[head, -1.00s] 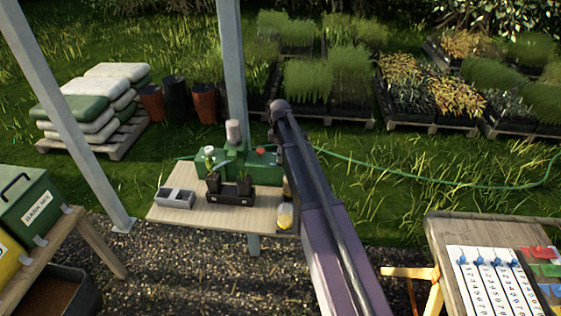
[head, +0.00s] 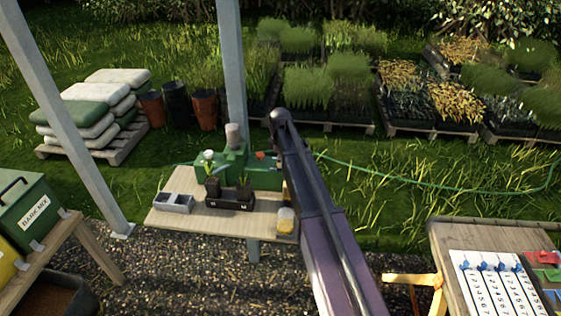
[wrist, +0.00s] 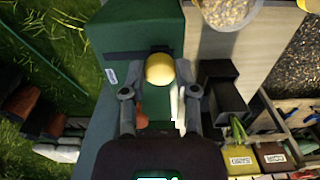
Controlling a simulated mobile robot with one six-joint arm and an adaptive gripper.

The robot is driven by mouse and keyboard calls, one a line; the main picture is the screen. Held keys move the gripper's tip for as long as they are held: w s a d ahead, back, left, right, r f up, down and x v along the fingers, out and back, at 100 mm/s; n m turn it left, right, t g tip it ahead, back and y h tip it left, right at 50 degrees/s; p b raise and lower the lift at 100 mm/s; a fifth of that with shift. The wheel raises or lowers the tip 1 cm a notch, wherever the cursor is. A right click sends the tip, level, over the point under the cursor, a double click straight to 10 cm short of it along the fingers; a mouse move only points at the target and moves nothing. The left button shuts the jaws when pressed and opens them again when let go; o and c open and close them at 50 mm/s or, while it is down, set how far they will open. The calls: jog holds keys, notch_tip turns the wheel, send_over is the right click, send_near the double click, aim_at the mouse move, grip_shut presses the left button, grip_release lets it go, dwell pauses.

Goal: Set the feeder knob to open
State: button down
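The feeder is a green machine on the small wooden table, seen in the head view (head: 265,178) and filling the upper left of the wrist view (wrist: 125,28). A round yellow knob (wrist: 160,68) shows against its green body in the wrist view, near a small white label (wrist: 110,76). I cannot read which setting it is at. My gripper (wrist: 160,92) is open, with its fingers on either side just short of the knob. I see no clear contact. In the head view my arm hides the gripper and this knob. An orange-red part (wrist: 141,116) shows between the fingers.
A jar of pale grain (head: 286,221) stands at the table's right edge. A black tray (head: 230,200) with potted seedlings and a grey tray (head: 174,203) sit in front of the feeder. A metal post (head: 232,70) rises behind the table.

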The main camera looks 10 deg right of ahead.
jog(key=shift+w+d, duration=0.25)
jog(key=shift+w, duration=0.55)
jog(key=shift+w+d, duration=0.25)
jog(key=shift+w, duration=0.5)
jog(key=shift+w+d, duration=0.25)
jog(key=shift+w, duration=0.55)
jog(key=shift+c, duration=1.9)
grip_release()
